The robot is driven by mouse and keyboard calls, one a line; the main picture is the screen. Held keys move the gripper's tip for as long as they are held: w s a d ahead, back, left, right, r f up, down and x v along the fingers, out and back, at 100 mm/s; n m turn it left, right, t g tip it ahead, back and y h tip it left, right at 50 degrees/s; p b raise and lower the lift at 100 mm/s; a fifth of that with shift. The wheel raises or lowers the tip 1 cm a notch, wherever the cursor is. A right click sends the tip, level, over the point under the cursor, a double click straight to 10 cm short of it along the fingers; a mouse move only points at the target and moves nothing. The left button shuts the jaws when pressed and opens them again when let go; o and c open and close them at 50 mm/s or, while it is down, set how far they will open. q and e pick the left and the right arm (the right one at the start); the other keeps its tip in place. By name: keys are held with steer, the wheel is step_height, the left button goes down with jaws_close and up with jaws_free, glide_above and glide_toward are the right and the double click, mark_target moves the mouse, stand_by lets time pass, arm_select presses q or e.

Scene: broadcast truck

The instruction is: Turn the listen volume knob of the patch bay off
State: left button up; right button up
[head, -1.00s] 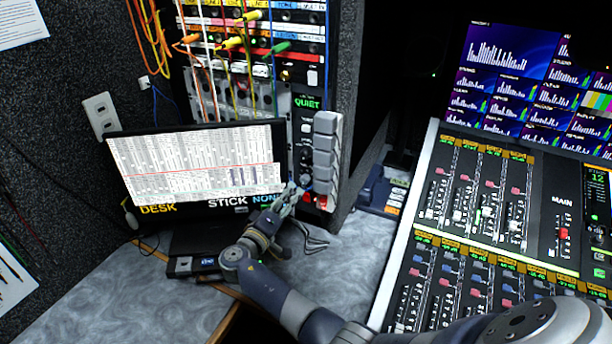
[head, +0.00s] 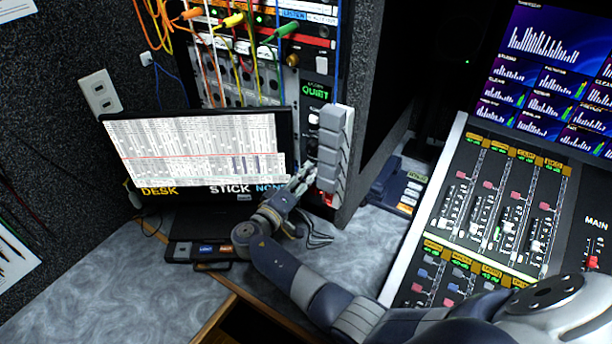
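The patch bay (head: 262,96) is the rack panel at the upper middle of the head view, with coloured cables plugged in. A small brass-coloured knob (head: 292,60) sits at its right side, below a label reading LISTEN; its setting is too small to read. My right gripper (head: 305,177) is low in front of the rack, beside the lower right corner of the monitor and well below the brass knob. Its fingertips are small and partly lost against the panel, so I cannot tell if they are open or touching anything. My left gripper is not in view.
A lit monitor (head: 195,150) stands left of my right gripper. A grey segmented block (head: 332,150) hangs on the rack's right edge, close to the gripper. A QUIET display (head: 316,92) is above. A mixing console (head: 490,215) fills the right. The worktop (head: 120,275) is clear at front left.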

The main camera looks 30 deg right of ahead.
steer(key=shift+d, duration=0.1)
jaws_close()
steer(key=shift+n+b, duration=0.35)
steer(key=shift+n, duration=0.85)
steer(key=shift+o, duration=1.1)
jaws_free()
steer(key=shift+d, duration=0.1)
steer(key=o, duration=0.3)
steer(key=shift+w+d+f, duration=0.1)
